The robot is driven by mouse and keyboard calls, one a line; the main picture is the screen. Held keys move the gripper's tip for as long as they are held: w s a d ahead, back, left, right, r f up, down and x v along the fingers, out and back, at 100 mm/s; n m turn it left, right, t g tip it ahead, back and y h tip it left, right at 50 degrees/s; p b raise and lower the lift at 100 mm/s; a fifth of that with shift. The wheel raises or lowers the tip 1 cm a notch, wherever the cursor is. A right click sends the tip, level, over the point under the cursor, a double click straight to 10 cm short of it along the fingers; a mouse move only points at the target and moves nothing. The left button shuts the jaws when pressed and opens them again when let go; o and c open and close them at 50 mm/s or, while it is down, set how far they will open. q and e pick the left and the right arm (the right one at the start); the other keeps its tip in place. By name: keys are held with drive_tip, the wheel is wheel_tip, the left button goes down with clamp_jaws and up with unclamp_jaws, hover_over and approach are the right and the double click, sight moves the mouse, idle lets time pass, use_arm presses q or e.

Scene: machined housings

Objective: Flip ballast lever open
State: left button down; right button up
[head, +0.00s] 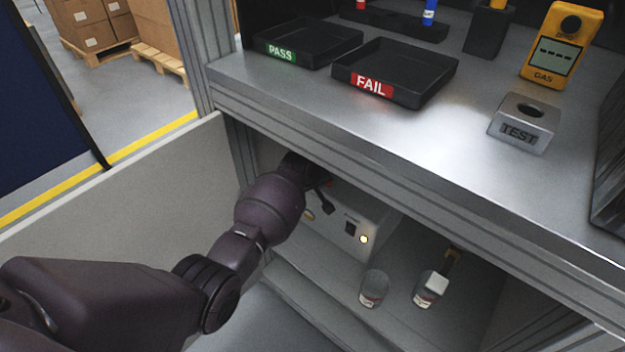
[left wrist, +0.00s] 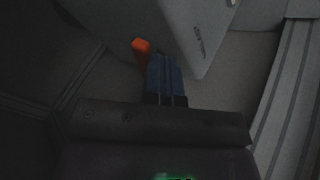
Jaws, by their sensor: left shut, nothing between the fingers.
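The ballast is a light grey box (head: 372,216) on the shelf under the bench, with a dark switch and a lit yellowish lamp on its front. A small orange lever end (head: 309,214) shows at its left side, partly hidden by my arm. In the left wrist view the orange lever (left wrist: 141,46) sticks out just left of my fingertips, close to the box (left wrist: 195,30). My left gripper (head: 324,197) is shut and empty beside the lever; it also shows in the left wrist view (left wrist: 164,68). Whether it touches the lever I cannot tell. My right gripper is out of view.
The bench top (head: 430,125) overhangs the shelf. A PASS tray (head: 335,38), a FAIL tray (head: 437,78), a TEST block (head: 545,117) and a yellow gas meter (head: 540,65) are on top. An open cabinet door panel (head: 120,215) is at left.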

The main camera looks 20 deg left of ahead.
use_arm(q)
drive_tip(key=shift+w+d+r+n+y, duration=0.15)
drive_tip(key=shift+d+n+y, duration=0.15)
drive_tip(key=shift+d+n, duration=0.15)
drive_tip(key=shift+d+f+p, duration=0.1)
drive_tip(key=shift+f+p, duration=0.1)
drive_tip(key=shift+p, duration=0.1)
drive_tip(key=shift+d+f, duration=0.1)
drive_tip(key=shift+w, duration=0.1)
drive_tip(key=shift+w+a, duration=0.1)
drive_tip(key=shift+a, duration=0.75)
